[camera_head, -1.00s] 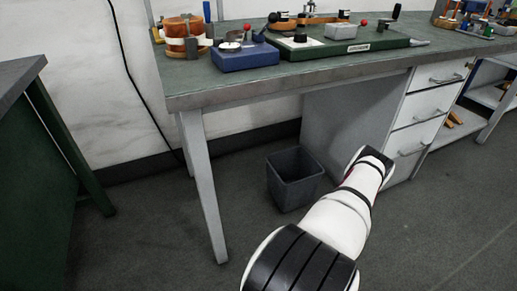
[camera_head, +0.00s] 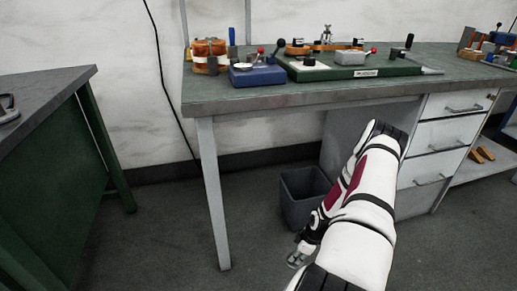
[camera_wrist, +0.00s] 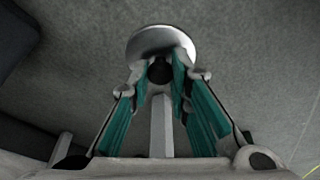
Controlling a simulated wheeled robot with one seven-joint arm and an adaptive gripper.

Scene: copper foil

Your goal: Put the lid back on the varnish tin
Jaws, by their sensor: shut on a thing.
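My gripper (camera_wrist: 160,80) is shut on the dark knob of a round, silvery metal lid (camera_wrist: 150,38) in the wrist view. The teal finger pads close on the knob from both sides, and the lid lies flat beyond the fingertips. In the head view my gripper (camera_head: 301,254) hangs low over the floor, left of my forearm and in front of the bench. The lid is too small to make out surely there. I cannot pick out the varnish tin with certainty in either view.
A workbench (camera_head: 300,99) carries a copper-coloured roll (camera_head: 210,47), a blue box (camera_head: 257,74) and a green-based device (camera_head: 352,70). A dark bin (camera_head: 303,196) stands under it, with drawers to the right. A green-sided table (camera_head: 50,110) is at left. Floor between them is clear.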

